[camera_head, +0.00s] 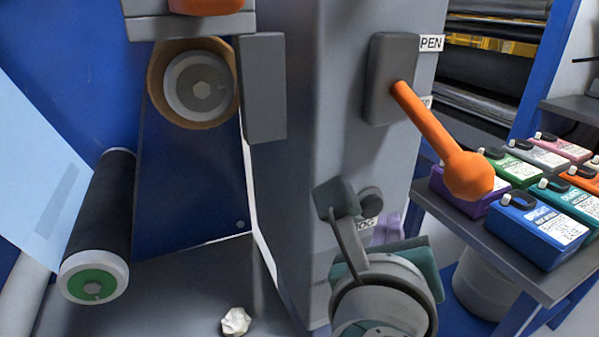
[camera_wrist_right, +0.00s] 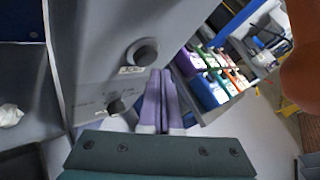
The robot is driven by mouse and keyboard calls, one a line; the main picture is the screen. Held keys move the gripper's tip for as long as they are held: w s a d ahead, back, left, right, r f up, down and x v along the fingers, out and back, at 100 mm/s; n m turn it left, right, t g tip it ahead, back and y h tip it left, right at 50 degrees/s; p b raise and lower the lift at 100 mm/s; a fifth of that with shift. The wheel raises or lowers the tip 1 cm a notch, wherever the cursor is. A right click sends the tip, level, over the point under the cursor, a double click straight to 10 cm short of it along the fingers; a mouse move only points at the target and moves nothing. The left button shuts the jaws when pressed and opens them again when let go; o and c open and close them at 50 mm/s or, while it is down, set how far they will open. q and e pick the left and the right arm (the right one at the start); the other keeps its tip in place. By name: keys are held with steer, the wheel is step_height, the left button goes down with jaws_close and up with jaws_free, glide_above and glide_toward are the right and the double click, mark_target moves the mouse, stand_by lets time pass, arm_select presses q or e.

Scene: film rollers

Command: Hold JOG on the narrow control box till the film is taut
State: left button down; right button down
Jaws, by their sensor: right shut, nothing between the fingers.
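The narrow grey control box (camera_head: 320,110) stands upright in the middle of the head view. A round dark button (camera_head: 371,200) sticks out of its face above a partly hidden label ending in "OG". Light blue film (camera_head: 35,165) runs at the far left beside a black roller (camera_head: 105,210) with a green end. My left gripper is out of view.
An orange-knobbed lever (camera_head: 430,130) juts from the box above my right wrist. Several coloured ink containers (camera_head: 540,232) stand on a grey shelf at right, above a bucket (camera_head: 485,285). A crumpled white scrap (camera_head: 236,321) lies low. A second lower knob (camera_wrist_right: 118,108) shows in the wrist view.

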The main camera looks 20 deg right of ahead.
stand_by(0.8)
steer(key=shift+w, duration=0.15)
steer(key=shift+w, duration=0.3)
steer(key=shift+w, duration=0.2)
stand_by(0.3)
steer(key=shift+w+a+b, duration=0.1)
steer(key=shift+w+b, duration=0.2)
steer(key=shift+b, duration=0.05)
stand_by(0.5)
stand_by(0.9)
